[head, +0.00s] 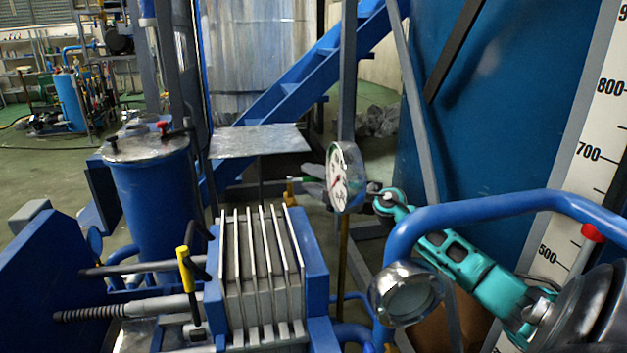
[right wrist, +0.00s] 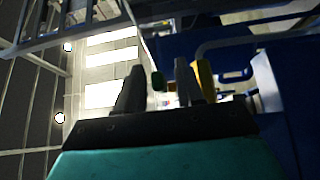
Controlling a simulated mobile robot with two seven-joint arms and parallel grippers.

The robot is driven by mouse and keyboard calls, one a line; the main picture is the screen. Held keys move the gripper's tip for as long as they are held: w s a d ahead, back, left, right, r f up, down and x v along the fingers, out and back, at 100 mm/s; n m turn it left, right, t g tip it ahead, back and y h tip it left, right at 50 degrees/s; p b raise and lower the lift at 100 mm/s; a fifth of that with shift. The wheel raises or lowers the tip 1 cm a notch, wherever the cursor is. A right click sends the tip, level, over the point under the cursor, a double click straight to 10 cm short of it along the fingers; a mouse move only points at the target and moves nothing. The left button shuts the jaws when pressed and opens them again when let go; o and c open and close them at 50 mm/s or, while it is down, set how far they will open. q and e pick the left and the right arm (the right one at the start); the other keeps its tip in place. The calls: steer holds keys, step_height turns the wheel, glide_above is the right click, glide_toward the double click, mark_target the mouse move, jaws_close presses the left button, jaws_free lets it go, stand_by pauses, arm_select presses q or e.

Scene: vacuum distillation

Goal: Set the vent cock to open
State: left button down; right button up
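The vent cock shows in the head view as a small brass body (head: 289,191) with a green lever (head: 294,179), left of the round pressure gauge (head: 339,178). My right gripper (head: 308,180) reaches in from the right behind the gauge, its dark fingers parted at the green lever. In the right wrist view the green lever end (right wrist: 157,81) shows between the two open fingers of my right gripper (right wrist: 159,85), with gaps on both sides. A yellow brass part (right wrist: 206,80) lies just right of the right finger. My left gripper is in neither view.
The gauge partly hides my right wrist. A blue bent pipe (head: 500,207) and a round sight glass (head: 407,294) lie close to my right arm. A plate stack (head: 262,275) and a blue vessel (head: 152,195) stand to the left.

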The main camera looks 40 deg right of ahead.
steer(key=shift+c, duration=0.4)
jaws_close()
